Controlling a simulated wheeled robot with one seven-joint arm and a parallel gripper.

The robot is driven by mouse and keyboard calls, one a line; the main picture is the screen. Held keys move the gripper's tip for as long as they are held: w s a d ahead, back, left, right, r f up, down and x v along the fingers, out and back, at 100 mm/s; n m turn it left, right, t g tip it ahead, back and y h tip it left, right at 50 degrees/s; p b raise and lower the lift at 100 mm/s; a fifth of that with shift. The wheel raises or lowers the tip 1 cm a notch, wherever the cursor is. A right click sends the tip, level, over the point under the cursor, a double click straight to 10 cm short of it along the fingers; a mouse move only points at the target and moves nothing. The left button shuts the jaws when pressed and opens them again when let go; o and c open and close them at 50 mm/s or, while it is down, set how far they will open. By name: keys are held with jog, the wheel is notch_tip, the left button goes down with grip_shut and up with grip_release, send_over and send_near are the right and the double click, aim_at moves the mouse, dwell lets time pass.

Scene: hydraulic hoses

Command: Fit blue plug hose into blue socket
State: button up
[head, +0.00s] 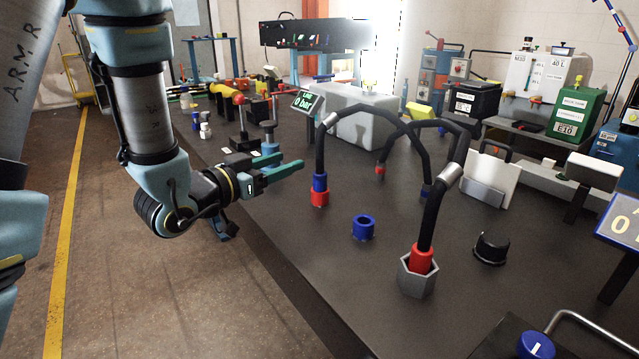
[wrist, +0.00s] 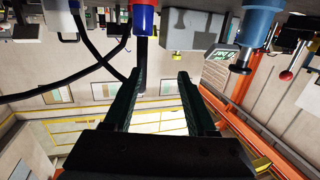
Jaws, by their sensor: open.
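The blue plug (head: 320,182) on a black hose (head: 321,150) with a silver collar stands upright at a red socket (head: 320,198). The blue plug also shows at the top of the wrist view (wrist: 143,21). The blue socket (head: 363,228) is an empty, open ring on the bench, nearer and to the right. My gripper (head: 288,163) is open and empty, left of the blue plug, its teal fingers pointing towards the hose. In the wrist view its fingertips (wrist: 159,76) are apart, with nothing between them.
A second hose has a red plug (head: 421,259) in a grey hexagonal holder (head: 416,280) and arcs behind. A black cap (head: 491,247) lies right. A gauge display (head: 307,102) and red-handled valve (head: 240,110) stand behind my gripper. The bench front is fairly clear.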

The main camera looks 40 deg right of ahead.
aim_at(317, 152)
jog(key=shift+m+g+h, duration=0.3)
jog(key=shift+g+h, duration=0.2)
jog(key=d, duration=0.2)
jog(key=s+d+p, duration=0.1)
jog(key=d, duration=0.3)
jog(key=shift+s+d+r, duration=0.1)
jog(key=shift+s+r, duration=0.15)
jog(key=shift+r, duration=0.15)
jog(key=shift+w+d+f+p, duration=0.1)
jog(key=shift+w+d+p, duration=0.1)
jog(key=shift+d+p, duration=0.9)
jog(key=shift+w+d+f+p, duration=0.15)
jog(key=shift+d+p, duration=0.2)
jog(key=shift+d, duration=1.3)
jog(key=shift+r, duration=0.1)
grip_shut()
